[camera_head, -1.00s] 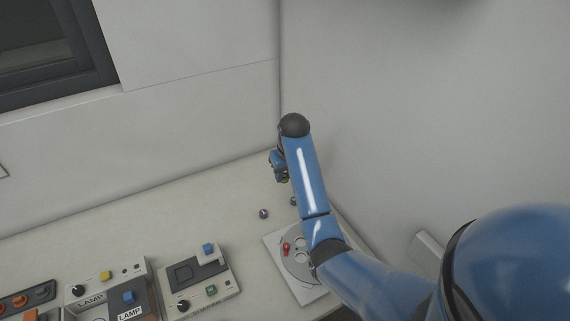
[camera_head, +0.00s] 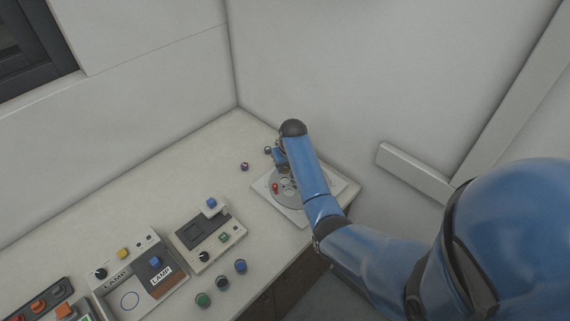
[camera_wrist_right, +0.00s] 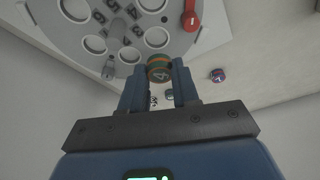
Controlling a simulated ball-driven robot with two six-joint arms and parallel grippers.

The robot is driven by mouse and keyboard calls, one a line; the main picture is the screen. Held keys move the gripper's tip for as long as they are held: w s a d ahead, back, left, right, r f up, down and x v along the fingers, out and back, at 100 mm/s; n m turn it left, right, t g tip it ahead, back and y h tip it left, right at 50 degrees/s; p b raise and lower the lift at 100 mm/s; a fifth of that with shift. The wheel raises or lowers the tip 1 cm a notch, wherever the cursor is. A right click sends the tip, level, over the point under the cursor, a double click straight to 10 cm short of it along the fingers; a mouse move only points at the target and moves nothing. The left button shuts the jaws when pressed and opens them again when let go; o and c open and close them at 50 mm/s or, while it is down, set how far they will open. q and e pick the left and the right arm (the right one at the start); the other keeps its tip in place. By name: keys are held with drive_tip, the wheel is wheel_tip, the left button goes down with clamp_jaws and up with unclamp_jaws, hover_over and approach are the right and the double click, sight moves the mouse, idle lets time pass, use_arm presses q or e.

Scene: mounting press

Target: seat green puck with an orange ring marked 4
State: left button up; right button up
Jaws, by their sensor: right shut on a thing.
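The green puck with an orange ring marked 4 (camera_wrist_right: 160,70) is between the fingertips of my right gripper (camera_wrist_right: 158,78), which is shut on it. The plate also shows in the right wrist view (camera_wrist_right: 75,38), with several round holes and numbers. The held puck appears just off the plate's rim. My left gripper is not in view.
A red handle (camera_head: 275,187) stands on the plate. A purple puck (camera_head: 244,166) and a grey puck (camera_head: 268,150) lie behind it. Control boxes (camera_head: 203,238) and several loose pucks (camera_head: 222,283) are to the left and front. A wall stands close on the right.

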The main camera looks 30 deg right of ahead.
sight(285, 181)
drive_tip(key=shift+w+d+f, duration=0.2)
drive_tip(key=shift+w+d, duration=0.15)
drive_tip(key=shift+w, duration=0.1)
drive_tip(key=shift+s+a+f+b, duration=0.15)
drive_tip(key=shift+a+f+b, duration=0.1)
drive_tip(key=shift+f+b, duration=0.35)
drive_tip(key=shift+d+f+b, duration=0.1)
drive_tip(key=shift+f+b, duration=0.75)
drive_tip(key=shift+b, duration=0.05)
drive_tip(key=shift+f+b, duration=1.05)
drive_tip(key=shift+f, duration=0.45)
drive_tip(key=shift+f, duration=0.15)
drive_tip(key=o, duration=1.1)
drive_tip(key=shift+s, duration=0.1)
drive_tip(key=shift+c, duration=0.2)
